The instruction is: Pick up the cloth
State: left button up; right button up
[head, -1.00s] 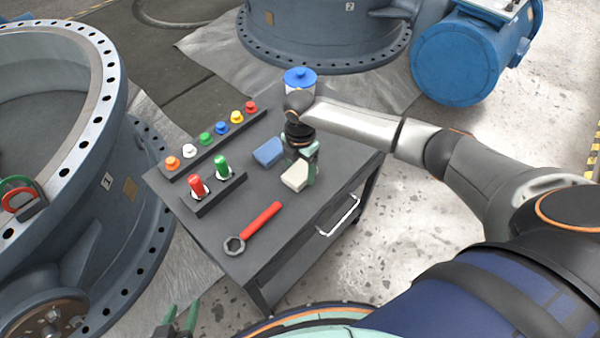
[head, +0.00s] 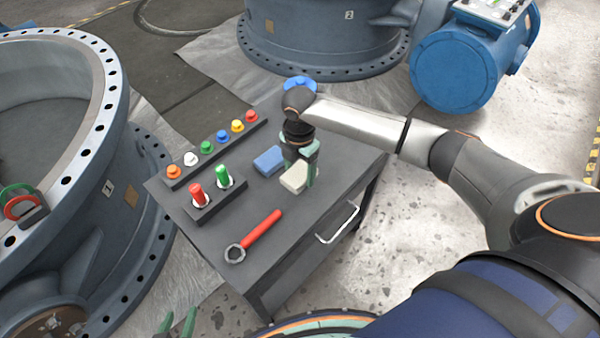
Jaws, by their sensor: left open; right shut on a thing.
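The cloth (head: 293,178) is a small cream-white folded piece at the right part of the dark cart top. My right gripper (head: 300,172) points down from above and is shut on it. The gripper hides the cloth's far side, and I cannot tell clearly how far its underside is from the cart top. My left gripper (head: 178,325) shows only its green fingertips at the bottom edge of the view. They are apart with nothing between them.
Large valves stand around.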

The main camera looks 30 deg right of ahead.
pick_arm(q)
jog(key=shift+s+a+r+p, duration=0.25)
jog(key=shift+s+a+p, duration=0.15)
jog(key=shift+p, duration=0.2)
jog(key=shift+s+a+r+p, duration=0.2)
jog(key=shift+s+a+p, duration=0.1)
jog(key=shift+a+p, duration=0.25)
pick_arm(e)
jog(key=s+a+r, duration=0.8)
jog(key=s+r, duration=0.1)
jog(key=s, duration=0.1)
jog(key=shift+s, duration=0.35)
